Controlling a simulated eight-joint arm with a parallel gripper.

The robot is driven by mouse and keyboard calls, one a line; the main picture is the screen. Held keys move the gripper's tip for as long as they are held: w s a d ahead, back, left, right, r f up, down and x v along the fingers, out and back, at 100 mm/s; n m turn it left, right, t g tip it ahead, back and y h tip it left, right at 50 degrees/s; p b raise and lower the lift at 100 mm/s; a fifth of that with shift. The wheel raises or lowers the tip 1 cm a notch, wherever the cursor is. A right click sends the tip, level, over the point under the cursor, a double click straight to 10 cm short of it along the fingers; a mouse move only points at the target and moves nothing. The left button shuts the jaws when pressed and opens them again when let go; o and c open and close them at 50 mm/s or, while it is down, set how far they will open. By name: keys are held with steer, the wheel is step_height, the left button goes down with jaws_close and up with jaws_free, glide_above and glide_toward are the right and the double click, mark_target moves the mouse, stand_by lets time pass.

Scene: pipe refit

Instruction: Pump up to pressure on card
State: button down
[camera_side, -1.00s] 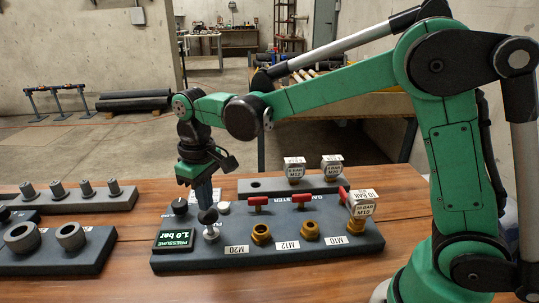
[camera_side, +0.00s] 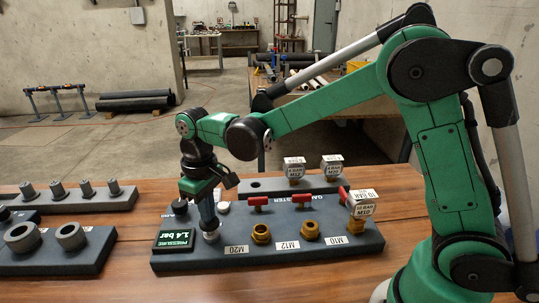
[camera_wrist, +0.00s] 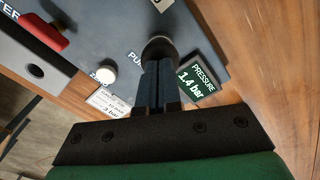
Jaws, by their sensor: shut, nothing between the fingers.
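My gripper (camera_side: 208,222) is shut with nothing between its fingers and points down onto the pump knob at the left end of the grey tester block (camera_side: 330,253). The pump knob (camera_wrist: 159,47) shows dark and round at the fingertips in the wrist view; in the side view its black top is hidden by my fingers.
A white button (camera_wrist: 103,74) sits near the pump. Red-handled valves (camera_side: 258,201) stand behind brass fittings marked M20, M12 and M10. A gauge (camera_side: 362,204) marked M10 stands on the right fitting. More gauges (camera_side: 294,167) stand on a rack behind. Grey rings (camera_side: 71,236) sit left.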

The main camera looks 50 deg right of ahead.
steer(key=shift+f, duration=0.2)
steer(key=shift+r, duration=1.6)
steer(key=shift+f, duration=0.1)
steer(key=shift+f, duration=1.5)
steer(key=shift+r, duration=1.65)
